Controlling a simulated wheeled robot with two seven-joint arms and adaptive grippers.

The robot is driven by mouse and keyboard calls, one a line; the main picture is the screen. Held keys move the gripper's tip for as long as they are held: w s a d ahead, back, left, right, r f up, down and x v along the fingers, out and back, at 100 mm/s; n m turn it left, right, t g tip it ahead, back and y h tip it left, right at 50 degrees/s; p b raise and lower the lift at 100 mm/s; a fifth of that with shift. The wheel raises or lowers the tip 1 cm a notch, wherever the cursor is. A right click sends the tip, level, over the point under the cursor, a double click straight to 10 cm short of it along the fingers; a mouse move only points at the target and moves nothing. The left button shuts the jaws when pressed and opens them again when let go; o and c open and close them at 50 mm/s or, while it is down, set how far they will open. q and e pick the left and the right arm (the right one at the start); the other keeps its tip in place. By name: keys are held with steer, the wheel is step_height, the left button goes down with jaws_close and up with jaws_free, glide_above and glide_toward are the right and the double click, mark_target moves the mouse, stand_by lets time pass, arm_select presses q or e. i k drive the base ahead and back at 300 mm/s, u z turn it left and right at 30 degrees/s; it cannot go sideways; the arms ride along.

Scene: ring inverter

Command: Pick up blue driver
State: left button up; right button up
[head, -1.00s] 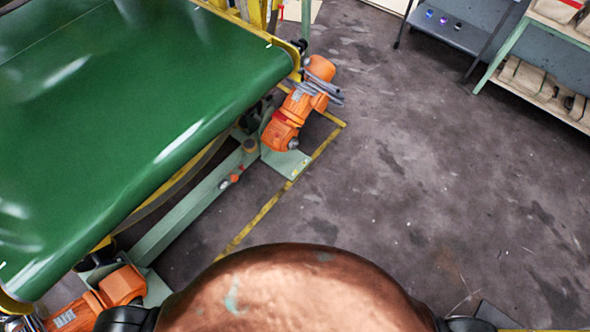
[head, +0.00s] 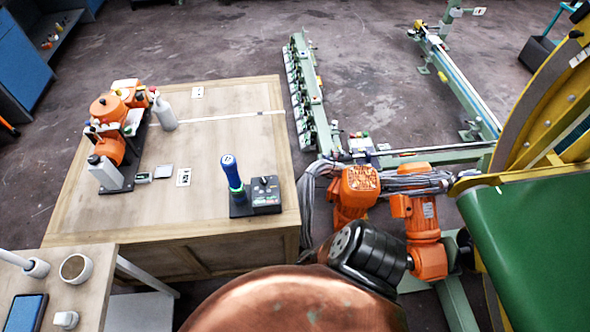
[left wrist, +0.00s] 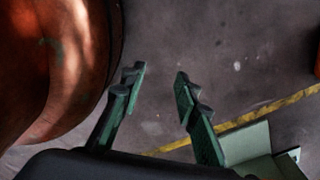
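The blue driver (head: 232,174) stands upright in a black stand (head: 258,196) near the front right of the wooden table in the head view. Its blue handle is on top; its lower end is hidden in the stand. My left gripper (left wrist: 160,78) shows in the left wrist view with its two green-padded fingers apart and nothing between them. It is over dark floor, with the driver out of that view. In the head view I see neither gripper; my right gripper is not in view.
The wooden table (head: 225,142) also bears an orange machine (head: 108,150), a white bottle (head: 164,112) and small flat items. A second table (head: 88,300) is at lower left. Orange motors (head: 355,190) and a green conveyor (head: 535,240) stand at right. Floor is free behind the table.

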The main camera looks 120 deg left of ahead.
mark_target(229, 164)
steer(key=u, duration=1.6)
steer(key=k, duration=0.35)
steer(key=u, duration=2.6)
steer(key=k, duration=1.1)
steer(key=z, duration=0.95)
steer(key=i, duration=1.35)
steer(key=u, duration=0.5)
